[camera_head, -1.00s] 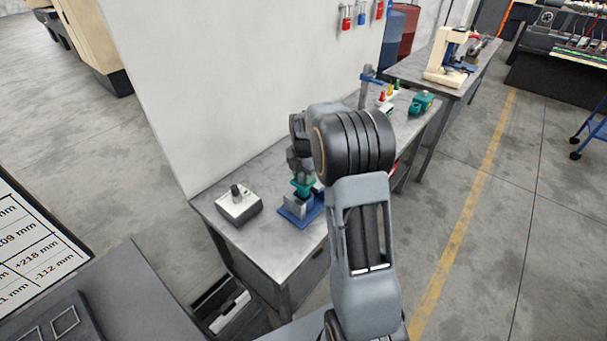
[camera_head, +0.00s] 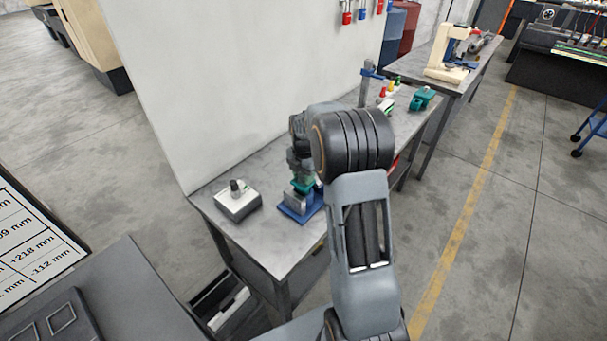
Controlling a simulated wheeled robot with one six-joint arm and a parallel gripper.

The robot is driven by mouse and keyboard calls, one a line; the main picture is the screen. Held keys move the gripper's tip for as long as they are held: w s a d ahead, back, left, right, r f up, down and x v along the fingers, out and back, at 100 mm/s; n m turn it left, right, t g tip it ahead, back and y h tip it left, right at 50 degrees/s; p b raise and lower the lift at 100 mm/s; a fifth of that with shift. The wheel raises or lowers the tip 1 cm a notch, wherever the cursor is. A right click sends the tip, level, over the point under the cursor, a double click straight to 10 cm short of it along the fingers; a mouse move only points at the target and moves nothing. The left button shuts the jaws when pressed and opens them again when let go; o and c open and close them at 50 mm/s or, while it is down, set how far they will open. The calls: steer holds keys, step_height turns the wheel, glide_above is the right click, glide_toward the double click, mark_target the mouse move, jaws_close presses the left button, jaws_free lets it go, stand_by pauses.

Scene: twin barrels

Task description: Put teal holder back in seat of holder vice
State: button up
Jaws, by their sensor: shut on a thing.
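The teal holder (camera_head: 301,187) shows as a small teal piece at the lower end of my gripper (camera_head: 301,176). My gripper points down and is shut on it; the fingertips are small and partly hidden. The holder vice (camera_head: 294,214), a blue base with a grey block (camera_head: 296,200), stands on the near part of the bench. The teal holder is directly over the grey block, very close to it or touching; I cannot tell whether it is in the seat. My arm hides the right side of the vice.
A grey-and-white box with a dark knob (camera_head: 237,200) stands left of the vice on the bench (camera_head: 262,244). Farther back are a blue-topped post (camera_head: 367,82), small coloured pieces (camera_head: 388,88) and a teal device (camera_head: 422,98). A white wall (camera_head: 255,80) rises behind the bench.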

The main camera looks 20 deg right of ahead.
mark_target(303, 182)
steer(key=shift+f+b, duration=1.15)
steer(key=shift+f, duration=0.5)
steer(key=o, duration=1.2)
steer(key=shift+c, duration=0.2)
step_height(303, 182, up, 14)
steer(key=shift+f+b, duration=0.1)
steer(key=shift+b, duration=0.35)
